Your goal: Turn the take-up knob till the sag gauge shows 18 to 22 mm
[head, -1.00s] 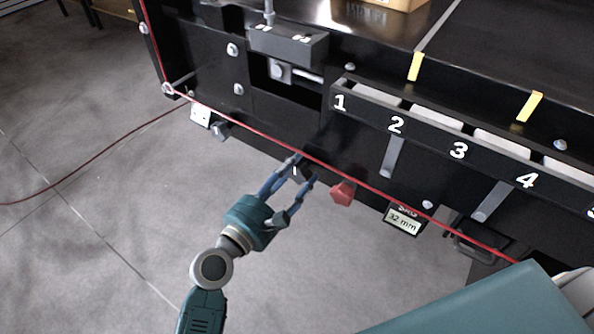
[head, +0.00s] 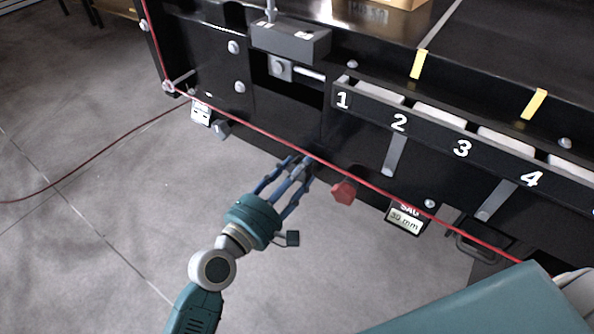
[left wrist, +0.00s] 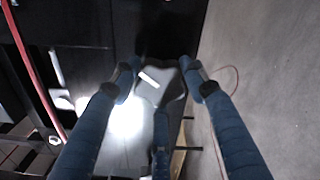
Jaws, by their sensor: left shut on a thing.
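The take-up knob (left wrist: 165,78) is a dark grey lobed knob with a white mark; it shows between my left fingertips in the left wrist view. In the head view my left gripper (head: 301,168) is at the lower front of the black conveyor frame, shut on the knob, and its fingers mostly hide it. The sag gauge (head: 405,219) hangs under the frame to the right of the knob and reads 30 mm. My right gripper is not in view.
A red knob (head: 344,191) sits just right of my left gripper. A red cord (head: 250,128) runs across the frame front, close above my fingers. Numbered slots (head: 430,128) line the frame at right. Open grey floor (head: 110,220) lies at left.

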